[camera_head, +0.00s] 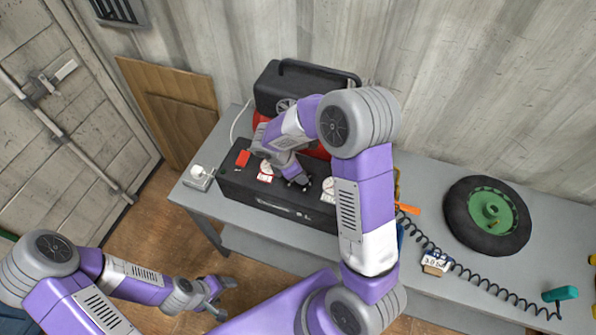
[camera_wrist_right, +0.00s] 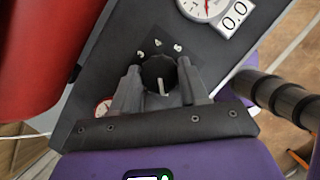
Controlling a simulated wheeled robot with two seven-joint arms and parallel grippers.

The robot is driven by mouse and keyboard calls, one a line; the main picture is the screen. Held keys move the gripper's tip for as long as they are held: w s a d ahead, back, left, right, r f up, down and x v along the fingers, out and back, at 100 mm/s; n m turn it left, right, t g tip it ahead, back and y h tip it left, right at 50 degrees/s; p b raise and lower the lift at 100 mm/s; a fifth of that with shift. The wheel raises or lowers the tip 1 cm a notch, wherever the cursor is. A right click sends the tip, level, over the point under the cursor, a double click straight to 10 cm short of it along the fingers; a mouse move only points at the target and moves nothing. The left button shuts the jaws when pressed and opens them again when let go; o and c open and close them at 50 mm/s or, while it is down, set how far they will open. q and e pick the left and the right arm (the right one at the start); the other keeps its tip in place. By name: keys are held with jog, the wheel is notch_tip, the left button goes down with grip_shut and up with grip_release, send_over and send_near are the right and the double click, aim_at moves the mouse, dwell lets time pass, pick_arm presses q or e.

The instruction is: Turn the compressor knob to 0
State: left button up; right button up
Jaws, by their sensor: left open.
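The compressor's black control box (camera_head: 262,198) stands on the bench, with the black and red compressor (camera_head: 275,90) behind it. The black round compressor knob (camera_wrist_right: 160,73) has a white pointer line facing toward my right gripper's palm. Small white marks sit beyond the knob; I cannot read them surely. My right gripper (camera_wrist_right: 160,78) has one finger close on each side of the knob and appears shut on it. In the head view this gripper (camera_head: 296,183) covers the knob. My left gripper (camera_head: 216,296) is open and empty, low in front of the bench.
A gauge with a 0.0 display (camera_wrist_right: 235,16) sits beside the knob. The box also has a red button (camera_head: 243,158). A socket (camera_head: 198,177) is at the bench's left end. A green-hubbed wheel (camera_head: 487,214) and a coiled hose (camera_head: 475,281) lie to the right.

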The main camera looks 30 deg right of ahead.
jog(key=o, duration=0.5)
jog(key=shift+c, duration=0.2)
jog(key=v, duration=0.7)
jog(key=shift+a+r+p, duration=0.2)
jog(key=shift+r+p, duration=0.1)
jog(key=shift+p, duration=0.05)
jog(key=shift+f, duration=0.1)
